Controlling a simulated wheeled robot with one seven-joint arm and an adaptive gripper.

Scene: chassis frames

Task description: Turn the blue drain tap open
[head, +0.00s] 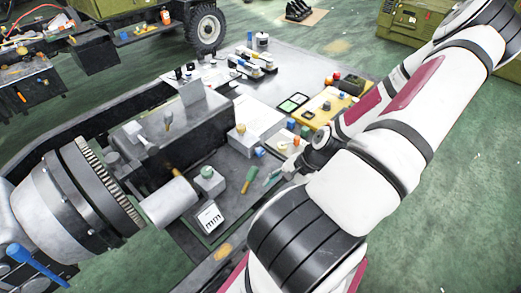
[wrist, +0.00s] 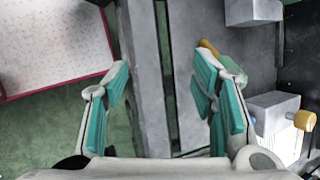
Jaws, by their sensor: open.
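A small blue piece (head: 259,152), which may be the drain tap, shows beside a grey block with a yellow knob (head: 240,128) in the head view. I cannot tell which way it is turned. My gripper (head: 273,177) is low over the bench, a little right of and nearer than the blue piece. In the wrist view my gripper (wrist: 160,95) has its teal fingers wide apart with nothing held between them. A grey block (wrist: 277,125) with a yellow knob stands right of the right finger, with a sliver of blue at its left edge.
A green-handled tool (head: 250,179) lies left of my gripper. A block with a green knob (head: 208,179) and a white gauge card (head: 210,217) stand further left. A yellow tray (head: 325,108) with small parts lies behind. A large grey cylinder (head: 168,202) is at left.

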